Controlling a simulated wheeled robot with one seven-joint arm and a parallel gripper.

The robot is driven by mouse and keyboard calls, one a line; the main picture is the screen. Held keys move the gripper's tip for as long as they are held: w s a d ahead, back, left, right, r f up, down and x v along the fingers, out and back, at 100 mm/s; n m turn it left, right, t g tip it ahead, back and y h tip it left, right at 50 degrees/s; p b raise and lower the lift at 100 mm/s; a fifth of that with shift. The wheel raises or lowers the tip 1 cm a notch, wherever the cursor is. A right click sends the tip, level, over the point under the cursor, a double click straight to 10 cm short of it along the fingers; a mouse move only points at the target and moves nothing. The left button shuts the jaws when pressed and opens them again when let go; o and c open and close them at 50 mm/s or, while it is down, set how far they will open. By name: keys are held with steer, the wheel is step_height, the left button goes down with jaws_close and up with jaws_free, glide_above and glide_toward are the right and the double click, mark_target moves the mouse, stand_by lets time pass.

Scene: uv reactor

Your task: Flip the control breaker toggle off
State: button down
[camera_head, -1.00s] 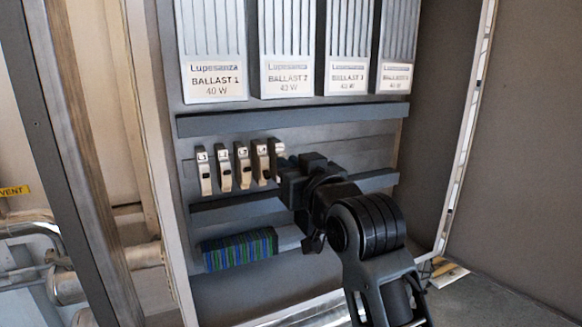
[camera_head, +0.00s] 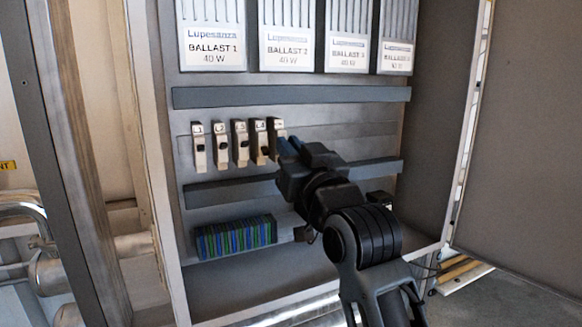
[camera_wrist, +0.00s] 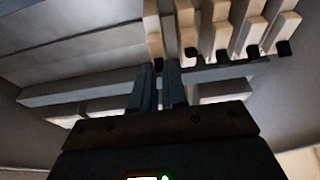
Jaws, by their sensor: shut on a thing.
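A row of several off-white breakers with dark toggles, the left ones marked with L labels, runs across the panel in the head view. The rightmost breaker (camera_head: 277,128), which I take for the control breaker, has its lower part hidden by my gripper (camera_head: 286,147). In the wrist view its body (camera_wrist: 152,28) rises just beyond the fingertips, and its toggle is hidden. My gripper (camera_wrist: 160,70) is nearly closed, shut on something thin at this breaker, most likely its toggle. I cannot see the toggle's position.
The L4 breaker (camera_head: 259,138) stands close to the left of my fingers. Grey rails run above (camera_head: 290,96) and below (camera_head: 225,190) the breakers. Ballast boxes (camera_head: 213,45) hang above, and a blue-green terminal block (camera_head: 235,237) sits below. The cabinet's right wall (camera_head: 430,160) is clear of my gripper.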

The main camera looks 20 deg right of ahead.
steer(key=f+t+b, duration=0.1)
steer(key=t+b, duration=0.1)
steer(key=b, duration=0.2)
steer(key=shift+f+b, duration=0.1)
steer(key=shift+b, duration=0.2)
steer(key=shift+t, duration=0.3)
steer(key=c, duration=1.4)
jaws_free()
steer(key=shift+c, duration=0.2)
steer(key=v, duration=0.7)
steer(key=shift+s+b, duration=0.35)
steer(key=shift+b, duration=0.05)
